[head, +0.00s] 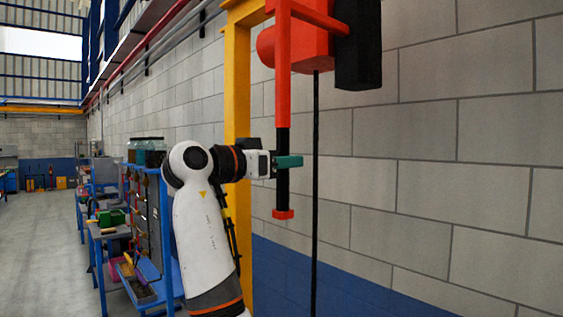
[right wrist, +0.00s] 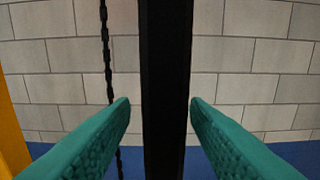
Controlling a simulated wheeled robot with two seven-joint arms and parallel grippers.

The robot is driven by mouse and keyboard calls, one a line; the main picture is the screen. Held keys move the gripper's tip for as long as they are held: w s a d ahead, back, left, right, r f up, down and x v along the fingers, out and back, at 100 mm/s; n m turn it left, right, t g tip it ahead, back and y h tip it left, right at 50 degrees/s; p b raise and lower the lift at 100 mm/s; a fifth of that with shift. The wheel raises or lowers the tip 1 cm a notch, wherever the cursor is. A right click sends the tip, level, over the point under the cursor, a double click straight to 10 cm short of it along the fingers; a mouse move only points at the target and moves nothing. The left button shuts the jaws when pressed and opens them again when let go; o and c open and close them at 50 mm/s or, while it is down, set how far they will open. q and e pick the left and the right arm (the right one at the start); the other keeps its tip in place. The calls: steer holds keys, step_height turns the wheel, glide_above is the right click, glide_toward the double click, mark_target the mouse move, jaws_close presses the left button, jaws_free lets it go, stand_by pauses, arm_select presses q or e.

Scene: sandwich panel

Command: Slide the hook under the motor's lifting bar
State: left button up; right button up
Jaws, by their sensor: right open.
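My right gripper (head: 289,162) is at the black grip (head: 282,189) of a red vertical handle that hangs from the hoist (head: 301,45). In the head view a teal finger crosses in front of the grip. The right wrist view shows the same upright black grip (right wrist: 166,60) between the two spread teal fingers of my right gripper (right wrist: 160,103), with a gap on each side. The handle ends in a red flange (head: 283,214). I cannot make out the hook, the motor or its lifting bar in either view. My left gripper is out of view.
A dark chain (head: 316,170) hangs just right of the handle, in front of the block wall (head: 450,150). A yellow post (head: 237,90) stands behind my right arm. Blue workbenches (head: 150,280) with bins and jars line the left, beside open floor.

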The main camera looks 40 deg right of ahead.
steer(key=shift+w+a+f, duration=0.1)
steer(key=shift+w, duration=0.05)
steer(key=shift+a+b, duration=0.35)
steer(key=shift+b, duration=0.05)
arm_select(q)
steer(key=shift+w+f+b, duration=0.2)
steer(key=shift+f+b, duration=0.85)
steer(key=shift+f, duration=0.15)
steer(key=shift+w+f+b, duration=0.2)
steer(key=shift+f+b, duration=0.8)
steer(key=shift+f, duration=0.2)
arm_select(e)
steer(key=s+a, duration=0.1)
steer(key=a, duration=1)
